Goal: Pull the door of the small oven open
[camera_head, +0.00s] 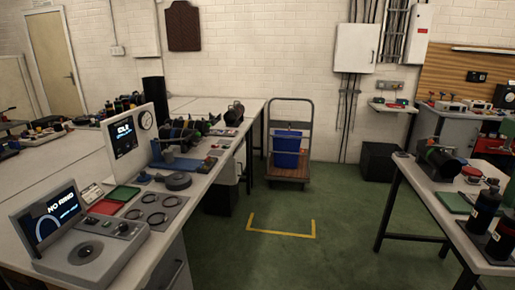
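I cannot make out a small oven with certainty in the head view. A grey cabinet front with a handle (177,272) shows under the near end of the left bench (205,190), cut by the lower edge. My gripper is not in view.
The left bench carries a "NO RING" screen device (52,219), a second screen (123,137) and several tools. A right table (425,195) holds black bottles (486,208). A trolley with a blue bin (287,150) stands at the back. Green floor (300,262) between is clear, with yellow tape.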

